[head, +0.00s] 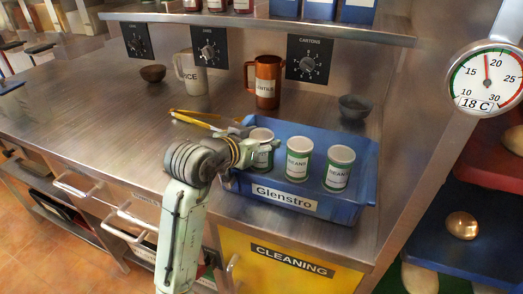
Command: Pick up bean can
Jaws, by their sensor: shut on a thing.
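Three green-and-white cans stand upright in a blue tray (372,172) labelled "Glenstro" on the steel counter. The left bean can (263,158) is partly hidden by my gripper. The middle bean can (299,160) and the right bean can (339,169) show "BEANS" labels and stand apart from the gripper. My gripper (256,152) reaches in over the tray's left side and is shut on the left can. The can's lower part is hidden, so I cannot tell whether it touches the tray floor.
Yellow tongs (196,121) lie behind my arm. A copper mug (267,82), a rice jug (191,75) and two dark bowls (153,73) (354,107) stand at the back under a shelf (260,20). The counter's left side is clear.

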